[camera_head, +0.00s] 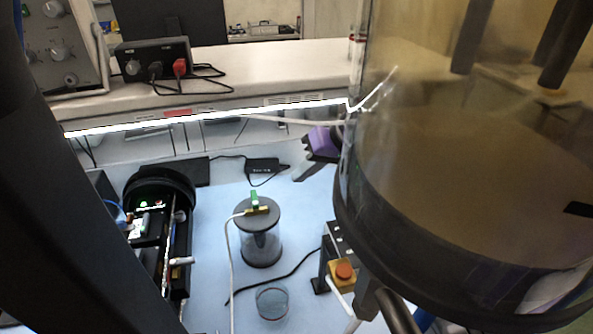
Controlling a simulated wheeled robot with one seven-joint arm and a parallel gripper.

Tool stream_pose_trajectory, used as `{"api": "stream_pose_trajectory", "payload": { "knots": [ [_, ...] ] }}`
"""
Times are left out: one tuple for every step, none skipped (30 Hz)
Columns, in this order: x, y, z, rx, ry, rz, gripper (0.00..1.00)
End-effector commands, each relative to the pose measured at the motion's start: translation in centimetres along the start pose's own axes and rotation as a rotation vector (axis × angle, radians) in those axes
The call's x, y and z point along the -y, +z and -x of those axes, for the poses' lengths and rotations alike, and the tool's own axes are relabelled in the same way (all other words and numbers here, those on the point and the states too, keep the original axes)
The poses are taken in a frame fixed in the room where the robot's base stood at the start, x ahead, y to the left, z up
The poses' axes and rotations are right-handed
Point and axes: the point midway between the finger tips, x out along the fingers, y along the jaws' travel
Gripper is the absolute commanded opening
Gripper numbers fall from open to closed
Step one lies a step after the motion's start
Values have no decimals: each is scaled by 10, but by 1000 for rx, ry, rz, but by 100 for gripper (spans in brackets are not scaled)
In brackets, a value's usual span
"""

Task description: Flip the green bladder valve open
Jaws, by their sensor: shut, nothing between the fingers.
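The green valve handle (254,197) stands up from a brass fitting (257,210) on the dark lid of a small clear cylinder (262,245). A white hose runs from the fitting to the left and down. What looks like my gripper (304,172), dark with a purple part, is up and to the right of the valve, apart from it. It is shut and empty, and the large glass vessel hides part of what is behind it. Whether the handle is turned open or closed is too small to tell.
The large glass vessel (450,180) with a dark base fills the right side. A black open housing (160,215) with electronics stands left of the cylinder. A red button on a yellow box (343,271) and a glass dish (272,301) are nearby.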

Motion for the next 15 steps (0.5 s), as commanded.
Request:
{"api": "stream_pose_trajectory", "payload": {
  "knots": [
    [2, 0, -9, 5, -1, 0, 0],
    [2, 0, -15, 6, -1, 1, 0],
    [2, 0, -23, 6, -1, 0, 0],
    [2, 0, -29, 5, -1, -1, 0],
    [2, 0, -35, 5, -1, -1, 0],
    [1, 0, -43, 4, 0, -1, 0],
    [1, 0, -49, 5, 1, 0, 0],
    [1, 0, -55, 5, 1, 0, 0],
    [2, 0, -62, 5, 0, 0, 0],
    [2, 0, -68, 5, 0, 0, 0],
    [2, 0, -73, 4, 0, 0, 0],
    [7, -1, -76, 3, 0, 3, 0],
    [12, -1, -77, 2, 0, 4, 0],
    [16, -1, -80, 2, 0, 4, 0],
    [21, -1, -82, 2, 0, 4, 0]
  ]
}}
